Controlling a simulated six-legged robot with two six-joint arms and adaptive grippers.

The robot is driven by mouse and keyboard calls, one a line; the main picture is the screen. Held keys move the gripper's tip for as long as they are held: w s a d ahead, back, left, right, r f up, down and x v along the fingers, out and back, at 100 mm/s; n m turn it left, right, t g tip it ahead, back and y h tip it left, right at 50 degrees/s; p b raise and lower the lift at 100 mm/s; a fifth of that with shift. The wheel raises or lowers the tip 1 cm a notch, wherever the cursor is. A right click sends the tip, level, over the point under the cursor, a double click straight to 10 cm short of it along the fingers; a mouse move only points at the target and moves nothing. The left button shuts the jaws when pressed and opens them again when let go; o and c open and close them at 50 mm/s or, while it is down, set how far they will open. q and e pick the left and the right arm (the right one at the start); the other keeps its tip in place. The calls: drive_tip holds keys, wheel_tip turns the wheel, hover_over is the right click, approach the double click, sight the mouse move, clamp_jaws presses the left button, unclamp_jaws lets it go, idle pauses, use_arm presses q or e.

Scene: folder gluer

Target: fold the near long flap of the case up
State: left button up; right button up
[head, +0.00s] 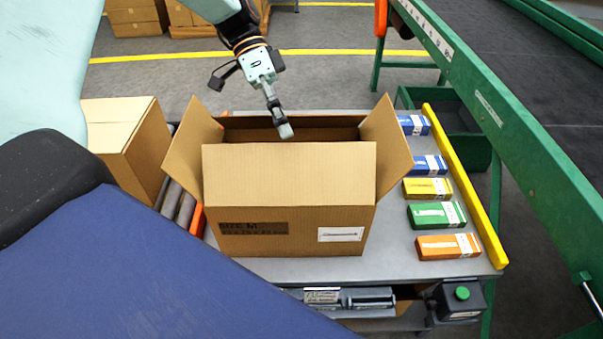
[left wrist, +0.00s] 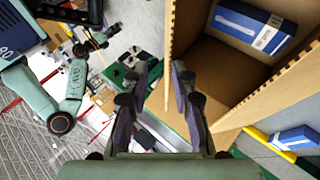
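The open case (head: 300,245) stands on the table in the head view. Its near long flap (head: 290,174) stands up from the near top edge, roughly upright. The two short side flaps (head: 190,140) splay outward. My left gripper (head: 284,130) is at the top edge of the near flap, about mid-length; contact is unclear. In the left wrist view its fingers (left wrist: 162,85) are apart, with a gap and nothing held between them. The case wall (left wrist: 192,30) is close to the right finger. A blue box (left wrist: 250,24) lies inside the case.
Blue, yellow, green and orange boxes (head: 437,214) lie in a row right of the case, beside a yellow rail (head: 465,185). Another carton (head: 130,140) is at the left. A green-framed conveyor (head: 500,110) runs along the right. A green-button box (head: 460,298) is at the front edge.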

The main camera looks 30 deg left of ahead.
sight(296, 166)
use_arm(q)
drive_tip(key=x, duration=0.2)
drive_tip(key=b+x, duration=0.1)
drive_tip(key=x, duration=0.2)
drive_tip(key=a+f+x, duration=0.1)
drive_tip(key=x, duration=0.1)
drive_tip(key=shift+s+d+f+b, duration=0.15)
drive_tip(key=shift+s+f+b, duration=0.1)
drive_tip(key=shift+b, duration=0.15)
drive_tip(key=shift+w+d+f, duration=0.15)
drive_tip(key=shift+d+f, duration=0.3)
drive_tip(key=shift+f, duration=0.05)
drive_tip(key=shift+r, duration=0.15)
drive_tip(key=shift+c, duration=0.5)
clamp_jaws()
